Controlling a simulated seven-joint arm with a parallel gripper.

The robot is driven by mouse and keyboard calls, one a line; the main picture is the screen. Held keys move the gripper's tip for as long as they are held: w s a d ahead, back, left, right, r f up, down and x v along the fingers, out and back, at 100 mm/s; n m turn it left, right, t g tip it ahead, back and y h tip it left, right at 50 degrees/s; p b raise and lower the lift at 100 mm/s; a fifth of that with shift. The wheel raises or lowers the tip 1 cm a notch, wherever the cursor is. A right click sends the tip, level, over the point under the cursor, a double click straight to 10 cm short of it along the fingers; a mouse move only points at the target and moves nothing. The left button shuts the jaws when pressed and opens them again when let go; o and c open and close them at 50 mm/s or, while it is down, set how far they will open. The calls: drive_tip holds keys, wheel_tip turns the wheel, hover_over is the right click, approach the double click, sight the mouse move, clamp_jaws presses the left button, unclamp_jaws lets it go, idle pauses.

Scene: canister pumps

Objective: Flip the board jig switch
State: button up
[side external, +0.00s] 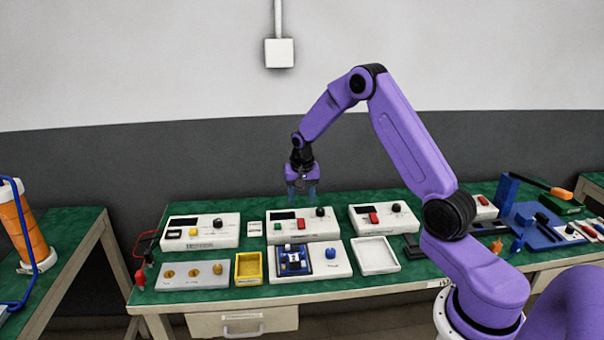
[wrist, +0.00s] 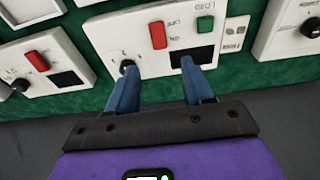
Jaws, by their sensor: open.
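The blue board jig (side external: 294,262) sits on a white base at the front middle of the bench, in the side external view. A blue knob (side external: 331,253) stands to its right on the same base. I cannot make out which part is the jig's switch. My gripper (side external: 302,190) is open and empty, fingers pointing down, above the back of the middle white instrument (side external: 335,228). In the wrist view, my blue fingers (wrist: 158,65) reach over that instrument. Its red rocker (wrist: 157,35), green button (wrist: 205,24) and black knob (wrist: 127,68) show; the jig is not identifiable there.
White instruments stand left (side external: 200,233) and right (side external: 384,218) of the middle one. A yellow tray (side external: 249,281) and a white tray (side external: 375,256) flank the jig's base. A grey panel with brass knobs (side external: 193,275) lies front left. A blue fixture (side external: 535,225) stands far right.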

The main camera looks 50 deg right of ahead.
wheel_tip(320, 180, up, 9)
drive_tip(key=s+a, duration=0.1)
idle(0.3)
drive_tip(key=shift+f, duration=0.1)
drive_tip(key=s+a+r+n+y, duration=0.1)
drive_tip(key=s+a+r+n, duration=0.1)
drive_tip(key=s+a+n, duration=0.6)
drive_tip(key=s+a+r+n, duration=0.2)
drive_tip(key=s+a, duration=0.3)
drive_tip(key=a, duration=0.6)
drive_tip(key=s+a+n+g, duration=0.1)
drive_tip(key=s+n, duration=1)
drive_tip(key=s, duration=1.3)
drive_tip(key=shift+a+n+y, duration=0.3)
drive_tip(key=shift+a+y, duration=0.1)
drive_tip(key=shift+a, duration=0.5)
